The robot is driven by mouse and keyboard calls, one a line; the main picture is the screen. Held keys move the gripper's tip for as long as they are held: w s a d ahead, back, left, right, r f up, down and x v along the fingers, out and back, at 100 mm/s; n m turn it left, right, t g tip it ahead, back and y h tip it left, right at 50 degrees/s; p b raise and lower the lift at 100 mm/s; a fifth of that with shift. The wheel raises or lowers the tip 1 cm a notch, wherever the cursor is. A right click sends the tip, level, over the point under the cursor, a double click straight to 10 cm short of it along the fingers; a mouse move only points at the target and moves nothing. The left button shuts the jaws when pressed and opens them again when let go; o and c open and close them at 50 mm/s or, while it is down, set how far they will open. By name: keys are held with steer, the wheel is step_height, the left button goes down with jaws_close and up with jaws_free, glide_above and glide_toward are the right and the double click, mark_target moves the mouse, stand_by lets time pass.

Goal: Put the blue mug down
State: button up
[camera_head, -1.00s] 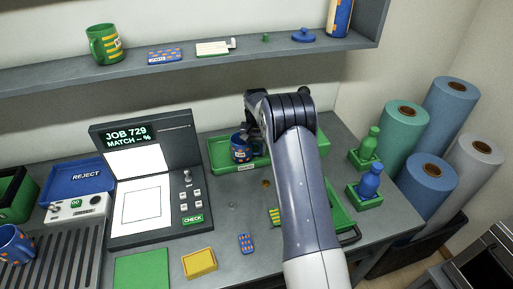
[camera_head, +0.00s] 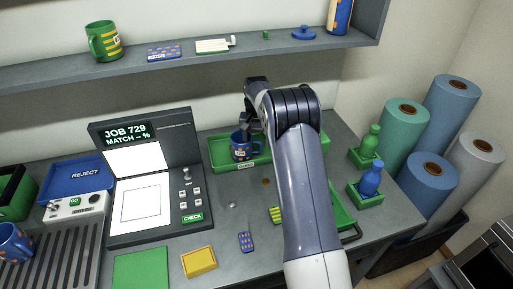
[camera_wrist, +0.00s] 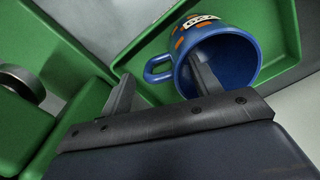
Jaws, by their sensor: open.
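The blue mug (camera_head: 241,147) with an orange pattern and a pale label sits in the green tray (camera_head: 220,160) at the back of the bench. In the wrist view the mug (camera_wrist: 247,58) has its opening toward the camera and its handle to the left. My gripper (camera_wrist: 160,85) is open. One finger reaches over or into the mug's opening and the other is outside it near the handle; contact cannot be told. In the head view my gripper (camera_head: 249,125) is just above the mug, partly hidden by my arm.
A second blue mug (camera_head: 14,244) is at the far left on a slatted rack. Green (camera_head: 370,140) and blue (camera_head: 371,181) bottles stand on the right. A shelf (camera_head: 190,67) runs above the bench.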

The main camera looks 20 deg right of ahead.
step_height(320, 180, up, 9)
steer(key=shift+f+b, duration=0.1)
steer(key=shift+b, duration=0.35)
steer(key=shift+c, duration=0.2)
stand_by(1.9)
